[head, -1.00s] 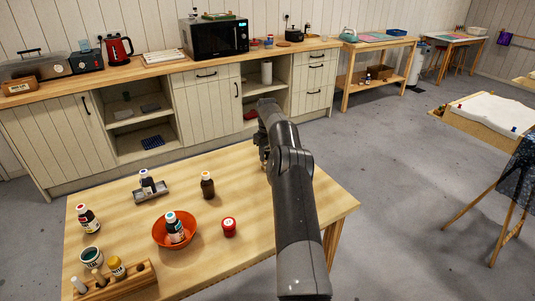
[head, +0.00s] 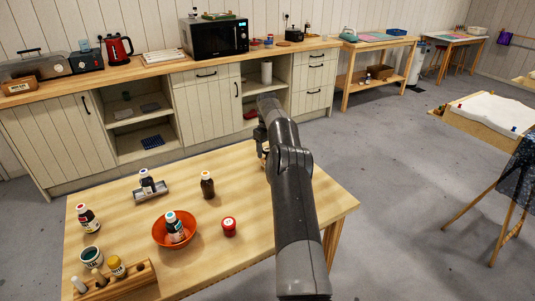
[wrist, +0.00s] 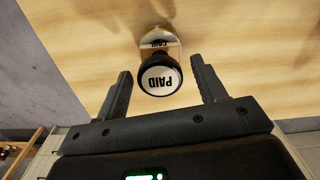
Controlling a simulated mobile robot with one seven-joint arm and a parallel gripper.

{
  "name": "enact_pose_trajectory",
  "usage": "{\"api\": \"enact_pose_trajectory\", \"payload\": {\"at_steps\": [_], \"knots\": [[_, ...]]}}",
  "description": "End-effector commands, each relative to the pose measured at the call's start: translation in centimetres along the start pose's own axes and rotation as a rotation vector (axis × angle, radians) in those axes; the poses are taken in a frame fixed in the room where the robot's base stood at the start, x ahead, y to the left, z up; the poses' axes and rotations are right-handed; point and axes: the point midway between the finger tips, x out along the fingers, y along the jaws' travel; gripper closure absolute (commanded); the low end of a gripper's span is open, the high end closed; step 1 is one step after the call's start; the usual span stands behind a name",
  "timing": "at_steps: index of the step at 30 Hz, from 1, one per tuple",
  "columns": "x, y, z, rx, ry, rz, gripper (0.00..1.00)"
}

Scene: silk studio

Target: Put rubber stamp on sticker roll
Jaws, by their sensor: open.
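The rubber stamp (wrist: 160,76) shows in the wrist view, with a round black-rimmed top marked PAID and a paler base behind it on the wooden table. My gripper (wrist: 160,78) is open, with one finger on each side of the stamp's top and gaps visible between them. I cannot make out a sticker roll in either view.
Bare tabletop lies left of my arm.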

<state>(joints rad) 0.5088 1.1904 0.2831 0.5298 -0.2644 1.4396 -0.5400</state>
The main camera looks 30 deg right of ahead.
Motion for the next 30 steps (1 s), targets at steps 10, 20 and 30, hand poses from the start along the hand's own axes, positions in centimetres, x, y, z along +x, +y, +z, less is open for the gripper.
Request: {"api": "enact_pose_trajectory", "payload": {"at_steps": [10,20,30], "knots": [[-4.9,0.0,-0.1,0.000,0.001,0.001,0.36],[-10.6,-3.7,-1.1,-0.024,0.025,0.031,0.36],[-21.2,-13.3,0.3,-0.047,0.089,0.097,0.36]]}}
